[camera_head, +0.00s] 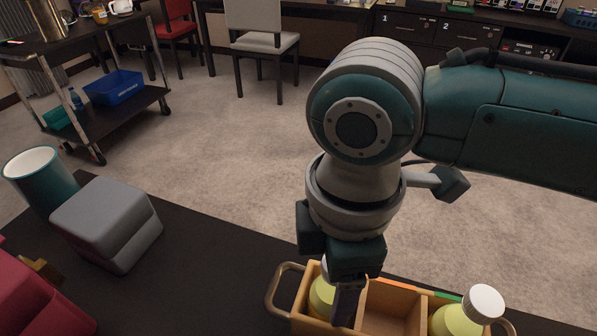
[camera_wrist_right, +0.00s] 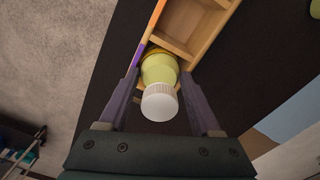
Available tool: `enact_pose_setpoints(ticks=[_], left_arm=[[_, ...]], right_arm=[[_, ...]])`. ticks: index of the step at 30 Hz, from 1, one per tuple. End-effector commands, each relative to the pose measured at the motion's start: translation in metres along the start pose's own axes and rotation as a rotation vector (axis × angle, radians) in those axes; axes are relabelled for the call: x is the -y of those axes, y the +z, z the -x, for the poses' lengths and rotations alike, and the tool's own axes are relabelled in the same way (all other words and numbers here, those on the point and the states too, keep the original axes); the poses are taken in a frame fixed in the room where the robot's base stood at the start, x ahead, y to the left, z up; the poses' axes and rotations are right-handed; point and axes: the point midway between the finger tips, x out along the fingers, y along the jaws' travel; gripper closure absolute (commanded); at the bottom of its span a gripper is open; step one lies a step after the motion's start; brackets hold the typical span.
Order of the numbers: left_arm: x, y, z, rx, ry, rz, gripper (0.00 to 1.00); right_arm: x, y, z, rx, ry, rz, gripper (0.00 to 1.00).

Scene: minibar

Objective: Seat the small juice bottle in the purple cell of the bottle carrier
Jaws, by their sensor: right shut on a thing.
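The bottle carrier (camera_head: 395,294), light wood with curved handles, stands at the bottom edge of the head view. The small juice bottle (camera_head: 320,297), yellow-green with a white cap, is at the carrier's left end cell. My right gripper (camera_head: 347,300) points down and is shut on it. In the right wrist view the bottle (camera_wrist_right: 159,72) is between the fingers, beside the purple strip (camera_wrist_right: 140,54) on the carrier rim. Its lower part is inside the cell; its base is hidden. My left gripper is not in view.
A second yellow-green bottle (camera_head: 455,321) with a white cap is at the carrier's right end. The cell between them looks empty. A grey block (camera_head: 106,219), a teal cup (camera_head: 42,180) and a red object (camera_head: 35,300) are on the dark table to the left.

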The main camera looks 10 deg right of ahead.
Motion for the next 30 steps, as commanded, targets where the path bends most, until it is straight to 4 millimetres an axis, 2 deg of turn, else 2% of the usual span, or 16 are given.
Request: enact_pose_setpoints(ticks=[8,9,16,25,30], left_arm=[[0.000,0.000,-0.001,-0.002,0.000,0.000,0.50],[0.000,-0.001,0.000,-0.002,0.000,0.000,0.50],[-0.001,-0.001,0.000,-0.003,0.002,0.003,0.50],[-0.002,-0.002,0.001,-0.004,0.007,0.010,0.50],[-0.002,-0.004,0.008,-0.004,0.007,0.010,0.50]], right_arm=[[0.000,0.000,-0.002,-0.001,0.001,0.000,1.00],[0.000,0.000,-0.002,-0.001,0.001,0.000,0.33],[0.000,0.000,-0.002,-0.001,0.000,0.000,0.07],[0.000,0.000,0.000,0.000,0.001,0.000,0.05],[-0.001,0.000,0.023,-0.003,0.003,0.000,0.05]])
